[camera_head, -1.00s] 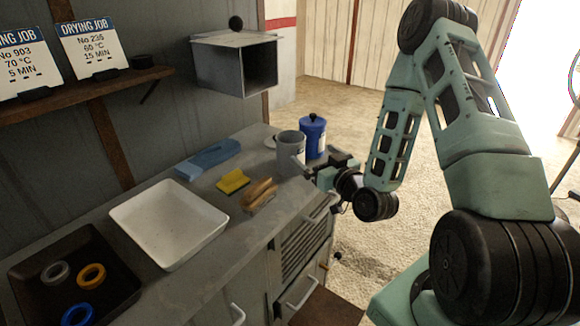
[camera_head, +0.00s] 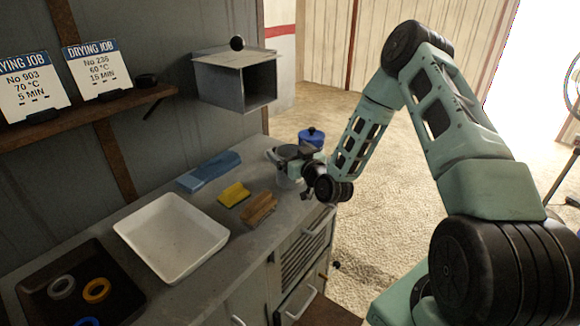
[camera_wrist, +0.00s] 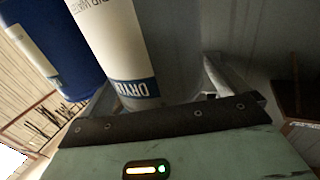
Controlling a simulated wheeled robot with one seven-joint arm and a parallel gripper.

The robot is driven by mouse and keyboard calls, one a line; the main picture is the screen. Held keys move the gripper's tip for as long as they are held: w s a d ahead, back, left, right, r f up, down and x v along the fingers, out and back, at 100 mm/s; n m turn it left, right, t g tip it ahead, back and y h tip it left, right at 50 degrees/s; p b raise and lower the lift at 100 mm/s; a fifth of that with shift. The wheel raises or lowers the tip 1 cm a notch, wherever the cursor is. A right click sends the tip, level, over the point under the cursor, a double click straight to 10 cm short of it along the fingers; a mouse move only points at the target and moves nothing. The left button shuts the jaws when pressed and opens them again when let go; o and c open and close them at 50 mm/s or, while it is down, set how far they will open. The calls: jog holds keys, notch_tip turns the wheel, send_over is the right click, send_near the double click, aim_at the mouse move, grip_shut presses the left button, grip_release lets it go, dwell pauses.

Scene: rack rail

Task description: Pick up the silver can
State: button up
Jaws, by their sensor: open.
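The silver can (camera_head: 286,182) stands at the far end of the counter, largely hidden behind my gripper (camera_head: 285,155) in the head view. In the wrist view the silver can (camera_wrist: 185,50) is close up, its grey body and white-and-blue label filling the space in front of the palm. My gripper is open, with the can apparently between its fingers. I cannot tell whether the fingers touch the can.
A blue lidded can (camera_head: 312,137) stands close behind the silver can. A brown brush (camera_head: 260,208), yellow sponge (camera_head: 234,194) and blue item (camera_head: 209,171) lie nearby. A white tray (camera_head: 128,228) and a dark tray with rings (camera_head: 135,295) are nearer. A metal box (camera_head: 215,85) hangs above.

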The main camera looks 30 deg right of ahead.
jog(key=shift+w, duration=0.15)
jog(key=c, duration=1.4)
jog(key=shift+c, duration=0.2)
